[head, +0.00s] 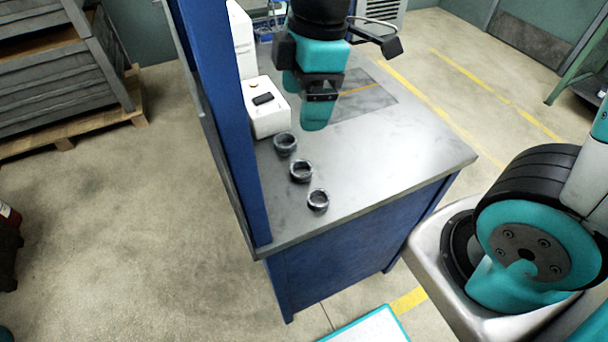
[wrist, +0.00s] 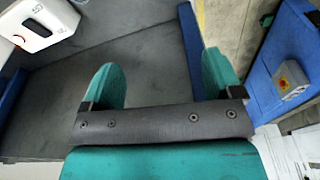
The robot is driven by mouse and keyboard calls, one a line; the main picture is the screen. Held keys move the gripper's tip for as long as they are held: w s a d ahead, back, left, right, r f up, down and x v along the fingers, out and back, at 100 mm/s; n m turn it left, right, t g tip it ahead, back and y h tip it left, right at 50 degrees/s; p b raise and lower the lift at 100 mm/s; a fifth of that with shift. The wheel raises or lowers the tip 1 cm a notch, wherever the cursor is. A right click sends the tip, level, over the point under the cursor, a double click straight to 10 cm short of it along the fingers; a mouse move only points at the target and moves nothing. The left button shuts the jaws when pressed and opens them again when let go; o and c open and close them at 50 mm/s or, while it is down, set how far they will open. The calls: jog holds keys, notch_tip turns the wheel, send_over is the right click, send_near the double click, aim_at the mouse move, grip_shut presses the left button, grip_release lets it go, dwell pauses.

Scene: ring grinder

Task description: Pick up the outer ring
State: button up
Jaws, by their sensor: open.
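Three dark metal rings stand apart in a slanting row on the grey metal tabletop (head: 390,157) in the head view. One ring (head: 285,143) is by the white box, a middle ring (head: 301,170) is nearer, and a third ring (head: 318,200) is closest to the front edge. They look alike, so I cannot tell which is the outer ring. My gripper (head: 303,107) is above the table, beyond the row. In the wrist view its teal fingers (wrist: 160,80) are spread, with nothing between them. No ring shows in the wrist view.
A white box (head: 268,121) with a black item on top stands beside the farthest ring. A blue post (head: 230,120) rises along the table's left edge. The tabletop right of the rings is clear. A blue cabinet with a red button (wrist: 284,84) shows in the wrist view.

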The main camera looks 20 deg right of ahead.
jog(key=w+d+f+n+h+b, duration=0.2)
jog(key=w+f+n, duration=0.5)
jog(key=p, duration=0.1)
send_over(301, 174)
jog(key=f, duration=1.2)
jog(key=shift+s+a, duration=0.15)
jog(key=shift+a, duration=0.25)
jog(key=shift+d+f+p, duration=0.2)
jog(key=shift+f+p, duration=0.2)
jog(key=shift+f, duration=0.95)
jog(key=shift+d+f+p, duration=0.2)
jog(key=shift+f+p, duration=0.2)
jog(key=shift+f, duration=0.9)
jog(key=shift+c, duration=0.5)
jog(key=c, duration=1)
